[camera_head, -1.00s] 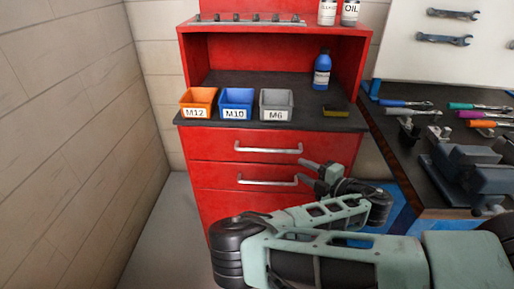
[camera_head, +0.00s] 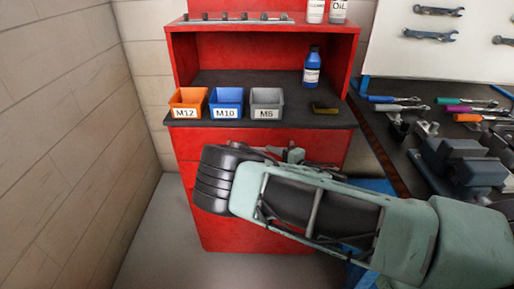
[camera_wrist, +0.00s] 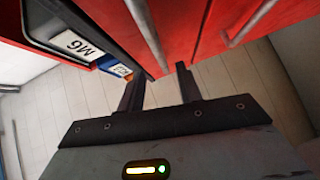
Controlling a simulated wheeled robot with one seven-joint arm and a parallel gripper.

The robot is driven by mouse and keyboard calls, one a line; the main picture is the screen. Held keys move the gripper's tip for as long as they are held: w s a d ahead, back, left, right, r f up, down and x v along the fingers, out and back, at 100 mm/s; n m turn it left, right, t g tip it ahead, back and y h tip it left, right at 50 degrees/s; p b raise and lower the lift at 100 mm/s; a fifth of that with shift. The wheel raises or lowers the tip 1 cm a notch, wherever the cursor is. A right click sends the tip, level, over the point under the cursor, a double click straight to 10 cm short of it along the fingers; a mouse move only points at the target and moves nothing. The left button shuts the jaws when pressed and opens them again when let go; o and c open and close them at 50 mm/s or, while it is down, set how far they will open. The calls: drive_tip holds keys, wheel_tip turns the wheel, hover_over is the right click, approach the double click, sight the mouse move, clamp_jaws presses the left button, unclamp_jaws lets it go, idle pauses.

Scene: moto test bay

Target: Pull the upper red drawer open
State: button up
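The upper red drawer (camera_head: 187,146) is below the black worktop of the red cabinet. My arm covers the middle of its front and its handle in the head view. In the wrist view the upper drawer's silver handle (camera_wrist: 147,32) runs down toward the gap between my fingertips. My gripper (camera_wrist: 159,72) is open, with its two dark fingers apart and nothing seen clasped. I cannot tell whether the handle is within the fingers' depth. The lower drawer's handle (camera_wrist: 250,22) lies to the right in the wrist view. The drawer appears shut, though much of it is hidden.
Orange (camera_head: 188,103), blue (camera_head: 226,103) and grey (camera_head: 267,104) bins stand on the worktop (camera_head: 300,121) above the drawer. A blue bottle (camera_head: 312,68) stands behind them. A dark bench (camera_head: 400,160) with tools and a vise is at the right. Bare floor lies left.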

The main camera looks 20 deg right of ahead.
sight(259, 150)
drive_tip(key=p+x, duration=0.1)
drive_tip(key=x, duration=0.6)
drive_tip(key=shift+w+a, duration=0.1)
drive_tip(key=shift+w, duration=0.2)
drive_tip(key=shift+c, duration=0.3)
drive_tip(key=shift+f, duration=0.1)
clamp_jaws()
